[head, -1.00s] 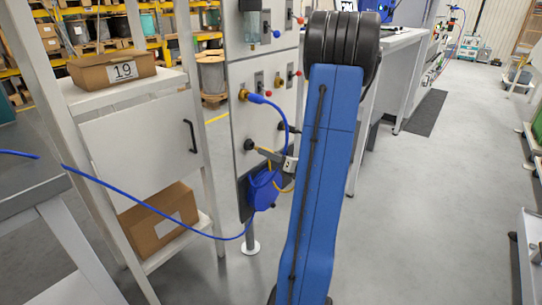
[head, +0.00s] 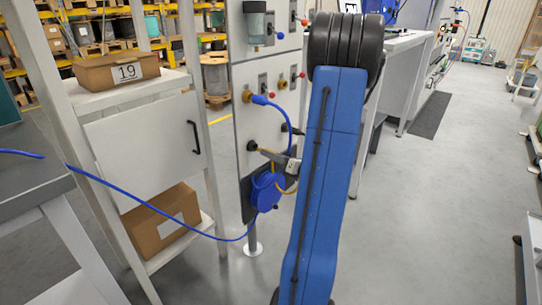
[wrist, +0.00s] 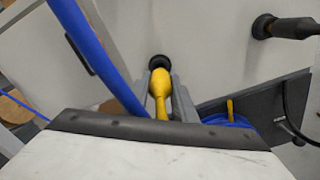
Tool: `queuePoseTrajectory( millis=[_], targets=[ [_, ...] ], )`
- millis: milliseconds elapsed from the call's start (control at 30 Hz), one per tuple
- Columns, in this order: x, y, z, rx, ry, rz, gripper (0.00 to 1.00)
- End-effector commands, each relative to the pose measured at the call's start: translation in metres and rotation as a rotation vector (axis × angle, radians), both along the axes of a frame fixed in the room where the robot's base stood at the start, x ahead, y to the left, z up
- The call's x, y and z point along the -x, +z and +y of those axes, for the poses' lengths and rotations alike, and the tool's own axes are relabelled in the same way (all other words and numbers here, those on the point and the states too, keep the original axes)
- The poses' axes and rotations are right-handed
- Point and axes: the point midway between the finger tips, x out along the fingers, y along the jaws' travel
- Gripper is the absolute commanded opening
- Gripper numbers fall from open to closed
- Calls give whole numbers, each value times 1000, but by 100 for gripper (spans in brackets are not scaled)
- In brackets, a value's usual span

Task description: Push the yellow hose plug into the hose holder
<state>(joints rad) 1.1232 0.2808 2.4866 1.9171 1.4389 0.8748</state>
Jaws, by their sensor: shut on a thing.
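The yellow hose plug (wrist: 159,83) is between the two grey fingers of my gripper (wrist: 160,92) in the wrist view. My gripper (head: 264,152) is shut on it, in front of the grey panel in the head view. The plug's front end meets the round black hose holder (wrist: 159,62) in the wrist view; the holder also shows in the head view (head: 252,145). I cannot tell how deep the plug sits. A yellow hose (head: 274,180) hangs from the plug toward the blue reel (head: 266,191).
A thick blue hose (wrist: 98,50) runs close to the left of my gripper, from a brass fitting (head: 247,97) above. A black fitting (wrist: 285,27) sticks out to the right. A shelf with boxes (head: 118,71) stands left of the panel.

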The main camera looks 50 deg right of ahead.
Motion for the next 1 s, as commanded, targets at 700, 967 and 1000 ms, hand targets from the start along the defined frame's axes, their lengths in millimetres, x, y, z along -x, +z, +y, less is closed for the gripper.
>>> queuePoseTrajectory(
  millis=[700, 967, 1000],
  targets=[
    [-5, 0, 0, 0, -1, -1, 0],
    [-9, 0, 0, 0, -1, -1, 0],
    [-9, 0, 1, 0, 0, 0, 0]
  ],
)
